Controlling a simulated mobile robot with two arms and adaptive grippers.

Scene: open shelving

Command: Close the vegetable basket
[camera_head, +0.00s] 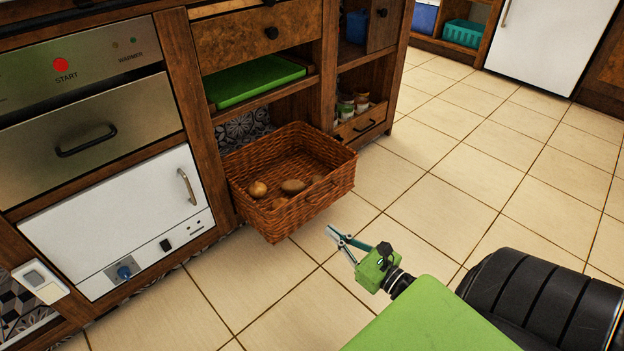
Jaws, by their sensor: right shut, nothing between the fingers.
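The vegetable basket (303,205) is a brown wicker drawer that sticks out of the lower opening of the wooden shelving. A few brown potato-like vegetables (292,187) lie on its floor. My right gripper (331,235) is in front of the basket, at its lower right, apart from its front wall. Its fingers meet near the tip and hold nothing. My left gripper is out of the picture.
A green tray (254,80) lies on the shelf above the basket. A white-fronted appliance (125,215) is left of it. A small wooden drawer (361,123) is to its right. The tiled floor (440,210) to the right is clear.

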